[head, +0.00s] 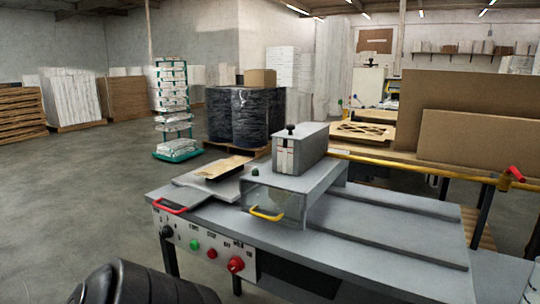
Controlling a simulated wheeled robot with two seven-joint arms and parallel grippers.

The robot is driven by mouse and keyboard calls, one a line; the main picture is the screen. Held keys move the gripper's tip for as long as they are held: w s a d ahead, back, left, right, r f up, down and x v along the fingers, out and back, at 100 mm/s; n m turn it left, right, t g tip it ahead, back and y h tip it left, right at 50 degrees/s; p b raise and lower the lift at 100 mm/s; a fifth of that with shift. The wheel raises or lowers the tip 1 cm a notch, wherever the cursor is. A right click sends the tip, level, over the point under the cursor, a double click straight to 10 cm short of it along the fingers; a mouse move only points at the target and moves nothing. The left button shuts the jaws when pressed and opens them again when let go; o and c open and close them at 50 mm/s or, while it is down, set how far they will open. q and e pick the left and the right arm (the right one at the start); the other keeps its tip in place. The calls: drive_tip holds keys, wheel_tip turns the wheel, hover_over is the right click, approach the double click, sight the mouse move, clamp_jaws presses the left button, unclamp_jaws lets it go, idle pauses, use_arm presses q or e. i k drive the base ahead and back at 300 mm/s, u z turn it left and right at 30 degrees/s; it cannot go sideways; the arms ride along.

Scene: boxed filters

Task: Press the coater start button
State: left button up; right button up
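The coater (395,235) is a grey bench machine in the middle and right of the head view. Its front control panel (180,232) faces me at the lower left. On it are a green button (194,245), a red button (211,254), a larger red knob (236,264) and a black knob (167,231). The labels above them are too small to read, so I cannot confirm which is marked start. The green button is unobstructed. A dark rounded part of my own body shows at the bottom left, below the panel. Neither gripper's fingers are visible.
A red handle (170,207) and a yellow handle (267,214) stick out above the panel. A yellow bar (420,168) runs across the machine's far side. Large brown boards (470,115) stand behind it. The floor (70,205) at left is clear.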

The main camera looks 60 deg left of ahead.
sight(194, 245)
drive_tip(key=u, duration=1.5)
